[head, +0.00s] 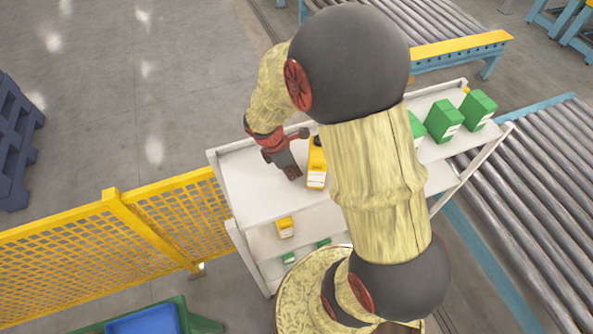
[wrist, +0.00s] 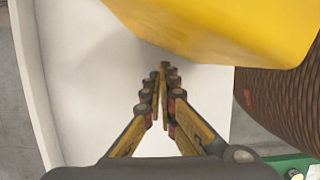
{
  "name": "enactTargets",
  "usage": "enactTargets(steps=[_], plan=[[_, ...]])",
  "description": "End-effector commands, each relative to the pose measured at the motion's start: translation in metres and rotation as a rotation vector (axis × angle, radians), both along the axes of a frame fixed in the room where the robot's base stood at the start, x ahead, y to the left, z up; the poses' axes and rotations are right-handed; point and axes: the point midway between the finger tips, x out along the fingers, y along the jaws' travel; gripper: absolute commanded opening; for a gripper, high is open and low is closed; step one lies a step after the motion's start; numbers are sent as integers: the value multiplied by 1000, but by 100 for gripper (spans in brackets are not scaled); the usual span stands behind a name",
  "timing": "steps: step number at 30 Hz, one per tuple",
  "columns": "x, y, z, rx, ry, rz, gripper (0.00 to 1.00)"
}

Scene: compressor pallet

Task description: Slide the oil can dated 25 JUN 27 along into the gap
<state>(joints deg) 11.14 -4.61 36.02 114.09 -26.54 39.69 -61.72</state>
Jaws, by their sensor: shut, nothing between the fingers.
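A yellow oil can (head: 317,165) with a white label and a dark top stands on the white top shelf (head: 250,190). Its label is too small to read, so I cannot tell its date. My gripper (head: 292,174) is shut and empty, low over the shelf just left of this can. In the wrist view my gripper (wrist: 163,70) has its fingertips together above bare white shelf. The yellow can (wrist: 225,25) fills the top right there, close to the fingers; I cannot tell whether they touch. My arm hides the shelf's middle, so any gap there is hidden.
Green cans (head: 444,121) stand on the right of the top shelf. Another yellow can (head: 285,227) is on a lower shelf. A yellow mesh fence (head: 150,220) meets the rack's left side; a roller conveyor (head: 520,190) lies right. The top shelf's left end is bare.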

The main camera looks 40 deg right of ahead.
Motion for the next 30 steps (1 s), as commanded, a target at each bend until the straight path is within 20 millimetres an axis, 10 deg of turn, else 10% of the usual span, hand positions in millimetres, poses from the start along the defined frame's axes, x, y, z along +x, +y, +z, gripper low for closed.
enactTargets(steps=[18,30], plan=[[19,39,86,-1,-2,-3,0],[19,41,96,0,0,-3,0]])
